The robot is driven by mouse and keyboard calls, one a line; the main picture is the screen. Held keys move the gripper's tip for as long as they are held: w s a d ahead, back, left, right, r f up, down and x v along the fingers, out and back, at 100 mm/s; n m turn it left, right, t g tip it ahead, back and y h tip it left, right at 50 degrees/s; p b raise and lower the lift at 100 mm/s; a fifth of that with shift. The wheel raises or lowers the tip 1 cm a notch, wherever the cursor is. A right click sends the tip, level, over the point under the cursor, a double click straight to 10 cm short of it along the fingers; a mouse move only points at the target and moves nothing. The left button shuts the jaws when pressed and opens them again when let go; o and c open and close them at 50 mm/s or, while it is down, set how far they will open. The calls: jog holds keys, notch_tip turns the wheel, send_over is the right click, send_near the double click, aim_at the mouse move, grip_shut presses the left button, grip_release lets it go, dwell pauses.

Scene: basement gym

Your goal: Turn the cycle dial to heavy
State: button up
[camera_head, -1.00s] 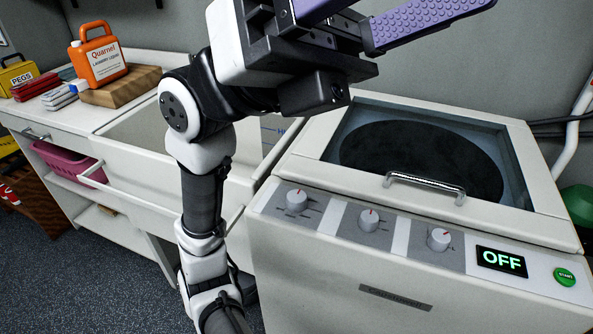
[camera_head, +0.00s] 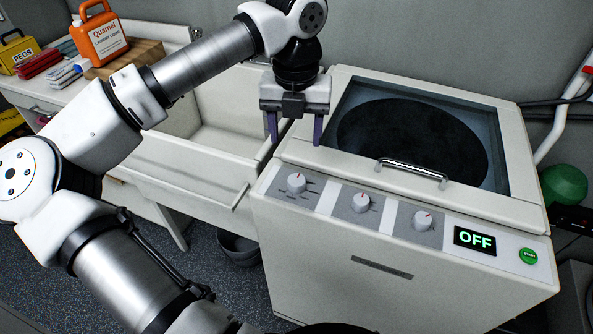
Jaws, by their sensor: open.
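The labels are too small to read, so I cannot tell which is the cycle dial. The display (camera_head: 474,240) reads OFF, with a green start button (camera_head: 528,256) to its right. My gripper (camera_head: 295,138) is open and empty, its purple fingers pointing down above and behind the left dial, apart from it.
The machine's lid (camera_head: 420,130) is closed, and its metal handle (camera_head: 412,172) sticks up behind the dials. A white sink (camera_head: 215,130) stands to the left. An orange detergent bottle (camera_head: 101,40) rests on a wooden board farther left. Space in front of the panel is clear.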

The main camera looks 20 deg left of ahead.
aim_at(297, 180)
notch_tip(297, 180, down, 12)
jog(key=p, duration=0.3)
jog(key=shift+d+f, duration=0.1)
jog(key=c, duration=1)
jog(key=shift+f+m+b, duration=0.1)
jog(key=shift+m+b, duration=0.2)
jog(key=shift+b, duration=0.2)
